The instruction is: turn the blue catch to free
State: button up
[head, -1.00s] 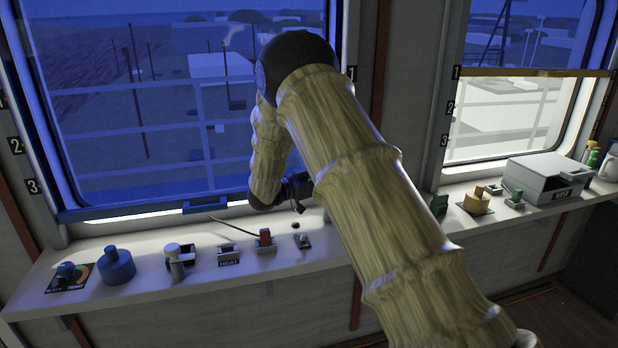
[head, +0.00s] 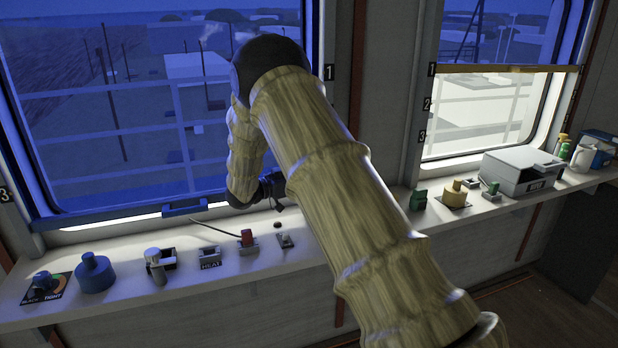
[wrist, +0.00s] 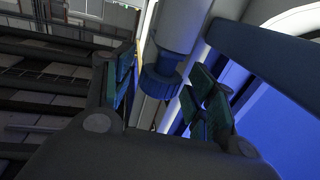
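In the wrist view, a blue collar-like piece (wrist: 161,81) sits at the end of a pale grey cylinder, between and beyond my fingers. I cannot tell for sure that this is the catch, and no "free" mark is readable. My gripper (wrist: 158,88) is open, with a finger either side of the blue piece; contact cannot be told. In the head view my gripper (head: 272,187) is small, dark and partly hidden by my arm, above the sill by the large window.
The sill (head: 205,283) carries a blue capped cylinder (head: 95,274), a grey lever (head: 156,266), a red switch (head: 247,238) and a small toggle (head: 285,240). A blue handle (head: 184,208) is on the window's lower frame. A grey box (head: 520,172) stands right. My arm hides the sill's middle.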

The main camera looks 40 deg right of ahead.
jog(key=shift+r, duration=0.1)
jog(key=w+a, duration=0.1)
jog(key=a, duration=1)
jog(key=shift+w+a, duration=0.25)
jog(key=shift+a, duration=0.15)
